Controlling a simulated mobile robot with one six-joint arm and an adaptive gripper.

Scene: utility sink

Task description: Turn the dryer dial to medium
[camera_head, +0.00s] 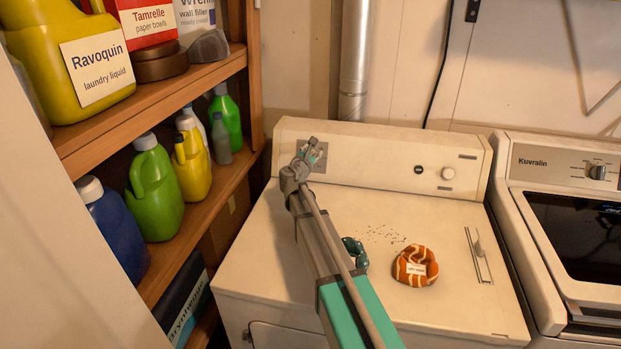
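The white machine that looks like the dryer (350,290) stands in the middle, with a raised control panel (370,156) along its back. A grey plate (327,169) sits at the panel's left end. My gripper (313,146) is in front of this plate and hides much of it. A dial there is mostly covered, and I cannot read its setting. I cannot tell whether the fingers touch it or are open or shut. Further right on the panel are a dark round button (418,170) and a pale knob (447,173).
An orange striped knit item (415,266), dark crumbs (384,234) and a metal piece (479,256) lie on the dryer top. A teal object (355,250) is partly behind my arm. A Kuvralin machine (560,200) stands right; a wooden shelf (190,88) with bottles stands left.

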